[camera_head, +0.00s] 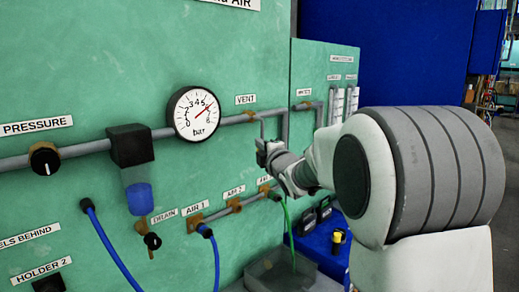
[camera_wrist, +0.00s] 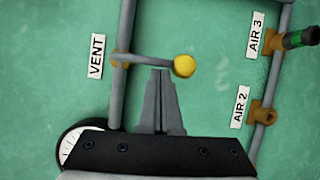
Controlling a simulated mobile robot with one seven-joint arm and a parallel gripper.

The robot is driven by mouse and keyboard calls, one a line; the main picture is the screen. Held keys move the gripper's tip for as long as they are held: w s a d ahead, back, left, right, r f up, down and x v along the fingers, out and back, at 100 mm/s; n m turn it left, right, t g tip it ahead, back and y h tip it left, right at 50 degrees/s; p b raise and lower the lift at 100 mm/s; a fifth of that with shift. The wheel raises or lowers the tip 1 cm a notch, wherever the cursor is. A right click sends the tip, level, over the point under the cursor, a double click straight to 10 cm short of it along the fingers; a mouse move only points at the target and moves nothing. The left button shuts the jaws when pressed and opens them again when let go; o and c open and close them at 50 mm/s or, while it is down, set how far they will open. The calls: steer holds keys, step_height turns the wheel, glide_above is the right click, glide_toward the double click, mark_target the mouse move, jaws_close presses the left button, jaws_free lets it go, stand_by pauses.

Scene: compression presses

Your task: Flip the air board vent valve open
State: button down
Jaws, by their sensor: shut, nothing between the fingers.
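The vent valve shows in the wrist view as a brass fitting (camera_wrist: 121,58) on a grey pipe, beside the VENT label (camera_wrist: 96,57). Its grey lever (camera_wrist: 150,62) stands across the pipe and ends in a yellow ball (camera_wrist: 184,66). My gripper (camera_wrist: 163,73) is shut and empty, its tips right beside the lever near the ball. I cannot tell whether they touch. In the head view the valve fitting (camera_head: 249,114) sits right of the gauge under its VENT label (camera_head: 246,99). My gripper (camera_head: 264,148) is below it there and hides the ball.
A pressure gauge (camera_head: 196,114) sits on the pipe left of the valve. Below run the air outlets with blue hoses (camera_head: 214,258) and a green hose (camera_head: 287,222). A grey bin (camera_head: 262,274) stands under the board. Another green panel (camera_head: 325,65) adjoins on the right.

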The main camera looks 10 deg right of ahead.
steer(key=shift+w+d+f+n+b, duration=0.1)
steer(key=shift+d+f+n+b, duration=0.25)
steer(key=shift+b, duration=0.9)
steer(key=w+d+r+n+y+b, duration=0.2)
steer(key=d+n+y+b, duration=0.1)
steer(key=n+b, duration=0.7)
steer(key=w+d+r+n+t+y+b, duration=0.1)
steer(key=w+d+r+n+y+b, duration=0.1)
steer(key=n+y+b, duration=0.4)
steer(key=d+n+b, duration=0.1)
steer(key=n+b, duration=0.3)
steer(key=shift+w+d+t, duration=0.3)
steer(key=shift+w+d, duration=0.05)
steer(key=shift+r, duration=0.2)
steer(key=shift+f, duration=0.1)
